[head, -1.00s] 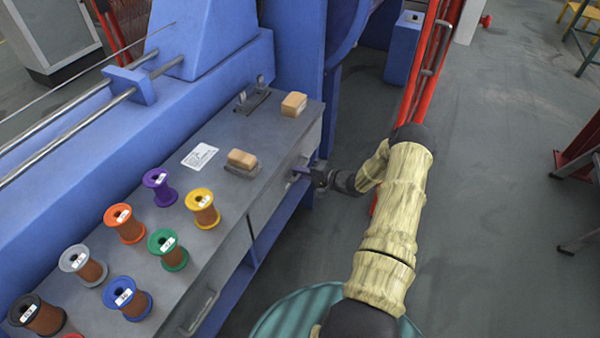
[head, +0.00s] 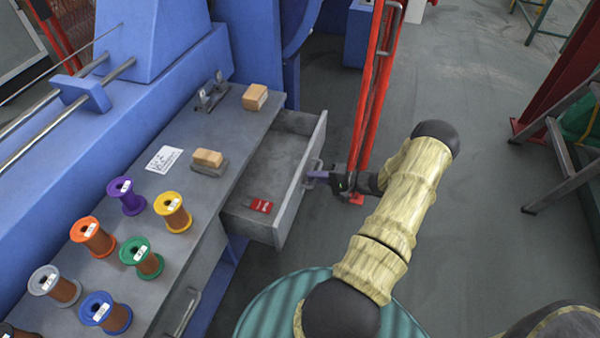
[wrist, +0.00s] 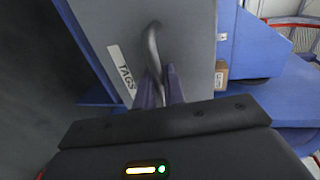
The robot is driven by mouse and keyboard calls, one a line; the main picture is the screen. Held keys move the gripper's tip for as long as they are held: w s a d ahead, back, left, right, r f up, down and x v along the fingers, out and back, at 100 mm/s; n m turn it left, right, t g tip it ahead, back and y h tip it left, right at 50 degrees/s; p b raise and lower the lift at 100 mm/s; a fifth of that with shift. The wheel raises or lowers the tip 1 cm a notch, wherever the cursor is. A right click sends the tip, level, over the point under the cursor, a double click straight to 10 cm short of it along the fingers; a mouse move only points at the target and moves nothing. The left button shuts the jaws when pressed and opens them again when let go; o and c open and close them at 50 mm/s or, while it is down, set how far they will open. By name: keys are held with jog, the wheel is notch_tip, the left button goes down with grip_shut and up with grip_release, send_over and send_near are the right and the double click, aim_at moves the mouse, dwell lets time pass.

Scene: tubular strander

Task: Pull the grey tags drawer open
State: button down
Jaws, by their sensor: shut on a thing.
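The grey tags drawer (head: 291,196) stands pulled out from under the grey bench top in the head view. Its inside shows, with a red tag (head: 261,205) lying near the front left corner. In the wrist view the drawer front (wrist: 190,50) carries a white label (wrist: 123,74) reading TAGS and a curved metal handle (wrist: 153,45). My gripper (head: 318,175) is at the drawer front, shut on the handle. In the wrist view its purple fingers (wrist: 160,88) sit on both sides of the handle.
Several coloured wire spools (head: 172,211) stand on the bench top (head: 190,185), with two tan blocks (head: 207,157) and a white card (head: 164,159). A second drawer handle (head: 187,311) is nearer me. Red upright rails (head: 372,90) stand close behind my gripper.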

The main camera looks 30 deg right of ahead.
jog(key=shift+v, duration=0.9)
jog(key=shift+f, duration=0.25)
jog(key=c, duration=1.6)
grip_release()
jog(key=shift+c, duration=0.2)
jog(key=v, duration=1.7)
jog(key=shift+s, duration=0.25)
